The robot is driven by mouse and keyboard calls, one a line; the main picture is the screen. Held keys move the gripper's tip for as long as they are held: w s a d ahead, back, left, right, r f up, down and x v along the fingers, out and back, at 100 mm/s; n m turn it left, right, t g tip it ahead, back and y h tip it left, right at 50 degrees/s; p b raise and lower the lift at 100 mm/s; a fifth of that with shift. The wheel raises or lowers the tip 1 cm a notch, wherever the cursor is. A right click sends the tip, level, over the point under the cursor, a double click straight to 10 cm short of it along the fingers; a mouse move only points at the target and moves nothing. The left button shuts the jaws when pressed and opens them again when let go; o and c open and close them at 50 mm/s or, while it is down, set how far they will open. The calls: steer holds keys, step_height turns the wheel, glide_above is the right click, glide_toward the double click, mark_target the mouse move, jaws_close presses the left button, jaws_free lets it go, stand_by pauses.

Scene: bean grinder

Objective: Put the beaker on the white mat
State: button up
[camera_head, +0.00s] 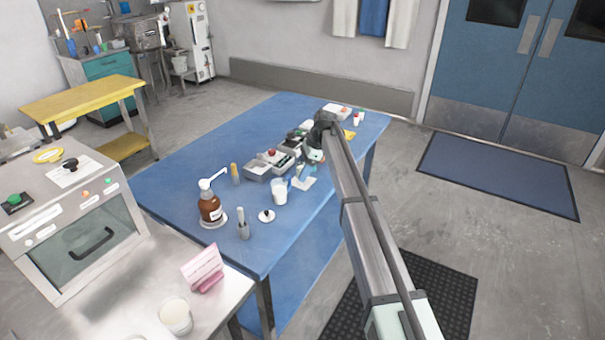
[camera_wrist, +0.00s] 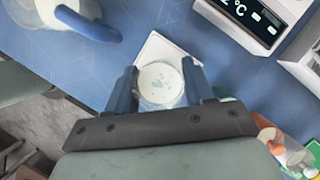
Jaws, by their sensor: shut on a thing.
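The beaker (camera_wrist: 160,84) is a small clear vessel with pale, speckled contents, seen from above in the wrist view. My gripper (camera_wrist: 162,82) is shut on it, with one blue finger on each side. The white mat (camera_wrist: 154,46) shows beyond and around the beaker on the blue table. The beaker overlaps the mat in the wrist view, but I cannot tell whether it touches it. In the head view my gripper (camera_head: 303,172) is low over the mat (camera_head: 305,184), and the beaker is hard to make out there.
A white container (camera_head: 280,191) stands left of the mat. A device with a lit display (camera_wrist: 252,18) is close by. A brown bottle (camera_head: 210,207), a stand with a grey rod (camera_head: 243,226) and a small white dish (camera_head: 267,215) stand on the blue table (camera_head: 170,185). Bare table lies at its left.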

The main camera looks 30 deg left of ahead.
steer(key=shift+f, duration=0.65)
steer(key=shift+f, duration=0.1)
steer(key=o, duration=1.1)
steer(key=v, duration=1.2)
